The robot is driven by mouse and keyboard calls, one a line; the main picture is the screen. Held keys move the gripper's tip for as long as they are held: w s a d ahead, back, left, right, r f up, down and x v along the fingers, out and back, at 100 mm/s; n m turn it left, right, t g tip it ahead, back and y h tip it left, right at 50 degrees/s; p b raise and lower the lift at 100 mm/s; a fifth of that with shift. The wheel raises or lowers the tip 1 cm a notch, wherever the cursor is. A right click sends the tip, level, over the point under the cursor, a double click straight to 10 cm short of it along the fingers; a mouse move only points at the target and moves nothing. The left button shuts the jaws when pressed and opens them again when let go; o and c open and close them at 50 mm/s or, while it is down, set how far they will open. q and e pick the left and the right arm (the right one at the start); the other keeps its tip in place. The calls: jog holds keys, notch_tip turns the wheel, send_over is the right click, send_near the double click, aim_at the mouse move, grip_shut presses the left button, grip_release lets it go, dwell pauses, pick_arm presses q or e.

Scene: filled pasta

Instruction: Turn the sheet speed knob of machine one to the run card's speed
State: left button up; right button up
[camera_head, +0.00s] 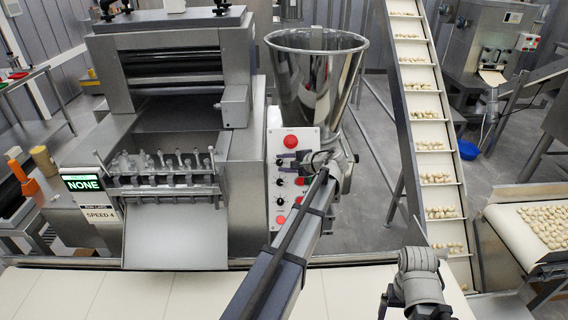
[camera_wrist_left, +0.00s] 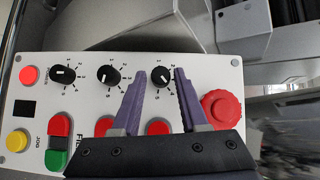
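The white control panel (camera_head: 284,217) of the machine (camera_head: 150,130) is at the centre in the head view. In the left wrist view three black knobs with dial marks sit in a row: a left knob (camera_wrist_left: 62,73), a middle knob (camera_wrist_left: 108,77) and a right knob (camera_wrist_left: 162,76). Their name labels are not readable. My left gripper (camera_wrist_left: 160,73) is open, its purple fingertips either side of the right knob; contact cannot be told. It also shows at the panel in the head view (camera_head: 283,160). The run card (camera_head: 100,214) reads SPEED 4. My right gripper (camera_head: 383,303) is low, away from the panel.
A large red button (camera_wrist_left: 222,108) is close to the left gripper's right finger. Green, red and yellow buttons sit lower on the panel. A steel hopper (camera_head: 315,80) stands above and behind the panel. A display (camera_head: 83,183) reads NONE. A white belt (camera_head: 60,295) runs in front.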

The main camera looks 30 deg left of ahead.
pick_arm(q)
jog(key=shift+o, duration=1.1)
jog(key=p+v, duration=0.3)
jog(key=v, duration=0.5)
jog(key=shift+a, duration=0.1)
jog(key=s+d+f+n+g+h+b, duration=0.1)
jog(key=s+d+f+h, duration=0.4)
jog(key=s+d, duration=0.8)
jog(key=s+d+f+g+h+b, duration=0.1)
jog(key=s+d+f+h, duration=0.5)
jog(key=s+d+f, duration=0.4)
jog(key=s+d, duration=0.3)
jog(key=d, duration=0.3)
jog(key=shift+s+n+g, duration=0.2)
jog(key=shift+n+g, duration=0.2)
